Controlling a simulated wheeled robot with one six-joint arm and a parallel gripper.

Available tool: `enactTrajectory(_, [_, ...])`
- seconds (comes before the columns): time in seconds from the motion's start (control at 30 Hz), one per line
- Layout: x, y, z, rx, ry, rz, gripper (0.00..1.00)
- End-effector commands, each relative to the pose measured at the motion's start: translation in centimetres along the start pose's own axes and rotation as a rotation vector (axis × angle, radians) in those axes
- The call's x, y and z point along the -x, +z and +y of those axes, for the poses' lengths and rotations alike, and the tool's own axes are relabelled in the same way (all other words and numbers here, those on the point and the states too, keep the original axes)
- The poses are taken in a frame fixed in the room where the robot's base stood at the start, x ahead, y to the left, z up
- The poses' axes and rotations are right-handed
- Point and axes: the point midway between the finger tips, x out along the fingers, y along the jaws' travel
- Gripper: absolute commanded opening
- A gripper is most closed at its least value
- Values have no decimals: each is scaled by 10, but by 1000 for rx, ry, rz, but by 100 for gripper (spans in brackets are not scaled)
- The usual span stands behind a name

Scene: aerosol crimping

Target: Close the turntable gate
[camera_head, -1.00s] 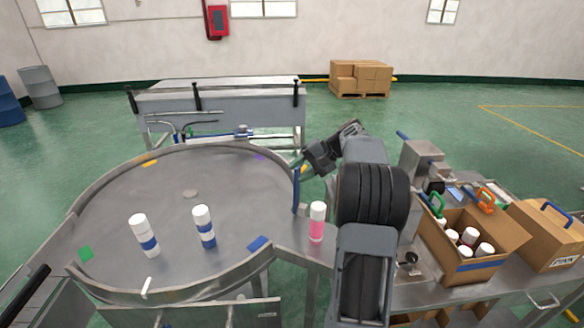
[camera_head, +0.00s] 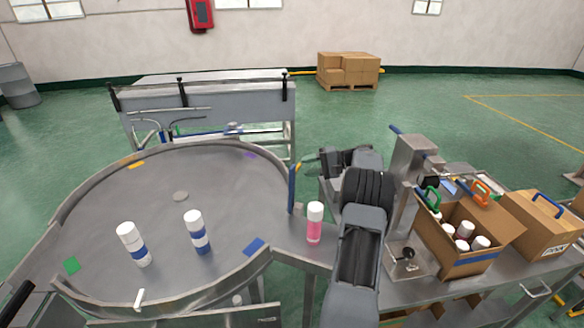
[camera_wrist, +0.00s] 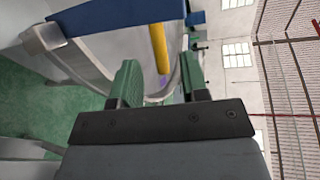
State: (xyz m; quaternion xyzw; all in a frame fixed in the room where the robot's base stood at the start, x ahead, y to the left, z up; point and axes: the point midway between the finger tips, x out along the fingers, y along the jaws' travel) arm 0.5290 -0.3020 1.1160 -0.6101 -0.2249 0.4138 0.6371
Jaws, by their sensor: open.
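The round grey turntable (camera_head: 165,240) has a raised metal rim. At its right side stands an upright blue gate part (camera_head: 291,188) with a short yellow handle (camera_head: 297,169) at its top. My gripper (camera_head: 322,163) is just right of the handle, apart from it. In the wrist view a blue bar (camera_wrist: 125,17) crosses the top and the yellow handle (camera_wrist: 160,48) shows beyond the gap between my green-padded fingers (camera_wrist: 157,85). The fingers are spread and hold nothing. I cannot tell the gate's exact angle.
Two white-and-blue cans (camera_head: 134,244) (camera_head: 197,232) stand on the turntable. A pink can (camera_head: 314,224) with a white cap stands on the ledge close to my arm. An open carton (camera_head: 480,264) of cans is on the right bench. A grey table (camera_head: 215,100) is behind.

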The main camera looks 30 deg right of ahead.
Motion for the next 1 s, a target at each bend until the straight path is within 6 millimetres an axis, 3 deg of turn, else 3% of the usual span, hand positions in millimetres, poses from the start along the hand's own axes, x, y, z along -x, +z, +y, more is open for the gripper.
enactTrajectory(0.2, [-36, 1, -2, 0, 0, -4, 41])
enactTrajectory(0.4, [-54, 0, -1, 0, 1, -3, 41])
enactTrajectory(0.83, [-60, 0, 0, 1, 1, -2, 41])
enactTrajectory(1.0, [-59, 0, 0, 1, 1, -2, 25])
